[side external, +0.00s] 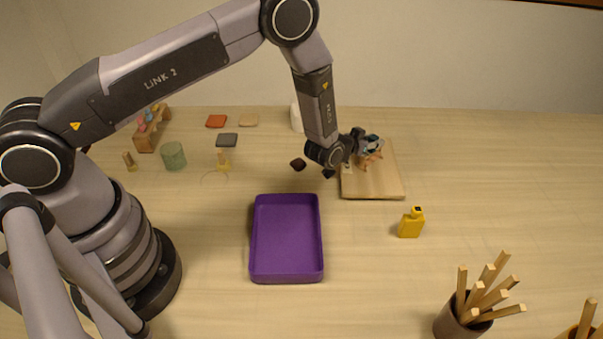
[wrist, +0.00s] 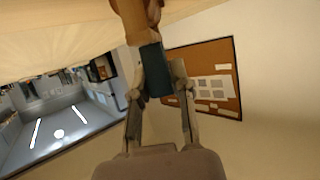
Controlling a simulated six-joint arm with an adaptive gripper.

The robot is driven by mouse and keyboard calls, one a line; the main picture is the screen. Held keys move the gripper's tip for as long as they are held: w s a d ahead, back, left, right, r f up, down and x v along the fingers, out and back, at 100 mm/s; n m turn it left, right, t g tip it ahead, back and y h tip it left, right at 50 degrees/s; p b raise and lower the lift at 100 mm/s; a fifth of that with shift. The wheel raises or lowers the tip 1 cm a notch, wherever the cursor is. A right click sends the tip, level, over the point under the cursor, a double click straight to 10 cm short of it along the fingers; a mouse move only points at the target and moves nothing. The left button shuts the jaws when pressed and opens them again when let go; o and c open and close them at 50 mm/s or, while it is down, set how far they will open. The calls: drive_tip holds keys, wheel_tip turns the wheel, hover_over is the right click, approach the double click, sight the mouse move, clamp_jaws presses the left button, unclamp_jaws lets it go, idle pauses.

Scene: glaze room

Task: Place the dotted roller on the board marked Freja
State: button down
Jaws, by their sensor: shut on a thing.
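My gripper (side external: 362,144) is at the far edge of a pale wooden board (side external: 385,186) in the side external view. It is shut on a roller (side external: 372,154) with teal and orange-brown parts. In the wrist view, my gripper's fingers (wrist: 158,88) close around the roller's teal part (wrist: 155,68), with its brown part beyond. The roller is over the board's far part; I cannot tell whether it touches the board. No dots are clear on it, and I can read no name on the board. My gripper hides part of the roller.
A purple tray (side external: 255,243) stands empty left of the board. A yellow bottle (side external: 410,223) stands just in front of it. A cup of sticks (side external: 458,323) is at the front right. The table right of the board is clear.

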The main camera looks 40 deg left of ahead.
drive_tip(key=shift+s+f, duration=0.1)
drive_tip(key=shift+f, duration=0.55)
drive_tip(key=c, duration=1.3)
unclamp_jaws()
drive_tip(key=shift+c, duration=0.2)
drive_tip(key=o, duration=0.4)
drive_tip(key=shift+c, duration=0.2)
drive_tip(key=shift+r, duration=0.15)
